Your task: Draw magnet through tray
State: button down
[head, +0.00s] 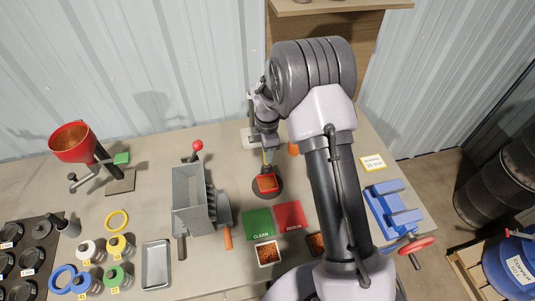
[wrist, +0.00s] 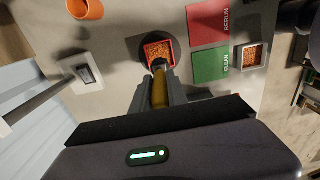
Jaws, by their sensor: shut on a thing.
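A small red square tray (head: 267,183) of copper-coloured granules sits on a dark round base on the bench. It also shows in the wrist view (wrist: 146,47), near the top centre. My gripper (wrist: 160,82) is shut on the magnet (wrist: 159,95), a stick with a brass-yellow grip and a dark tip. In the head view my gripper (head: 268,146) points down above the tray. The dark tip reaches the tray's near edge in the wrist view. I cannot tell whether it touches the granules.
Green CLEAN (head: 257,224) and red RERUN (head: 290,215) mats lie beside the tray, with granule-filled trays (head: 267,253) in front. A grey granulator (head: 190,200) stands left, a blue vise (head: 393,210) right. An orange cup (wrist: 86,8) and a switch box (wrist: 87,76) are close by.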

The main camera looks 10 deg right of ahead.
aim_at(269, 169)
jog(key=shift+f, duration=0.15)
jog(key=shift+d+f+b, duration=0.15)
jog(key=shift+f+b, duration=2.25)
jog(key=shift+f, duration=1.05)
jog(key=shift+f+b, duration=0.75)
jog(key=shift+f, duration=0.25)
